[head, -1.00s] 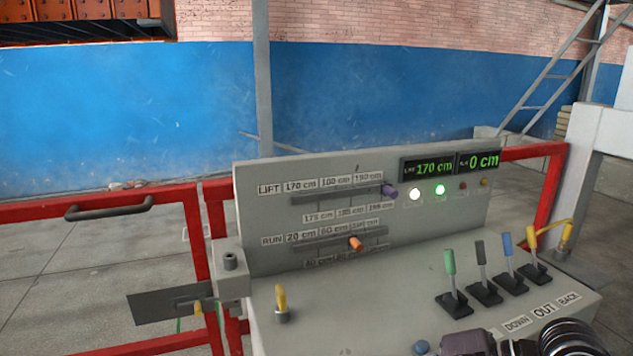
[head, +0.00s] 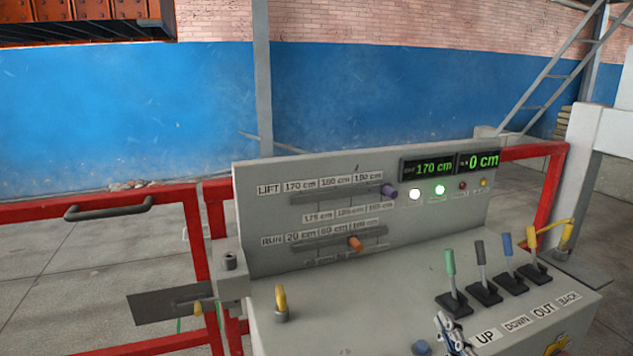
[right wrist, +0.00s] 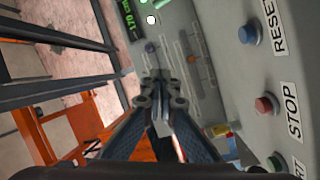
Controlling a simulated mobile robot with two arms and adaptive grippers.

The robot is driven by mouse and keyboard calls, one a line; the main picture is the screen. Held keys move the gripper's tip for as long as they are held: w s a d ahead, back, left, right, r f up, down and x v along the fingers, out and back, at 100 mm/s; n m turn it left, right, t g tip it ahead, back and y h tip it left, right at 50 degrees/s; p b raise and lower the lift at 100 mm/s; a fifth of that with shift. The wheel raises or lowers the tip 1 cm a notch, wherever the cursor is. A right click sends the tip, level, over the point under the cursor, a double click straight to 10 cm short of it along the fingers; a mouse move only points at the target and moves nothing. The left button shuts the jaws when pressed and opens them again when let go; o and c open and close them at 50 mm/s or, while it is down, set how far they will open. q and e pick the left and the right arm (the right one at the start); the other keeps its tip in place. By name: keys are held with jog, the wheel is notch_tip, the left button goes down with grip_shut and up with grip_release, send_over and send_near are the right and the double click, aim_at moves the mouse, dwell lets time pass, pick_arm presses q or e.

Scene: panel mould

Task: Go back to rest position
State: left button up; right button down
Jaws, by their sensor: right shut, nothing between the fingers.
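The rest of that arm is out of the head view. My left gripper is not in view.
Levers stand on the panel: green (head: 450,262), grey (head: 480,252), blue (head: 507,243) and yellow (head: 531,237). The right wrist view shows the RESET button (right wrist: 248,34) and red STOP button (right wrist: 264,104). Red railing (head: 110,203) stands left.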

jog(key=s+d+f+m+g+h, duration=0.1)
jog(key=s+f+m+g, duration=0.15)
jog(key=f, duration=0.35)
jog(key=s+d+f+m+g+h, duration=0.1)
jog(key=s+d+f+m+g, duration=0.15)
jog(key=f, duration=0.45)
jog(key=s+a+f+m+g+y, duration=0.1)
jog(key=s+a+f+m+g, duration=0.3)
jog(key=s+f, duration=0.5)
jog(key=s+a+f+m+g+y, duration=0.1)
jog(key=s+a+f+m+g, duration=0.1)
jog(key=s+f+g, duration=0.75)
jog(key=s+f+t, duration=0.1)
jog(key=s+f, duration=0.1)
jog(key=f, duration=1)
jog(key=s+f+t, duration=0.1)
jog(key=s+f, duration=0.1)
jog(key=f, duration=1)
jog(key=s+d+f, duration=0.1)
jog(key=s+f, duration=0.7)
jog(key=s+d+f+g, duration=0.1)
jog(key=s+d+f, duration=0.1)
jog(key=s+f, duration=0.6)
jog(key=shift+s+d, duration=0.3)
jog(key=shift+s, duration=0.05)
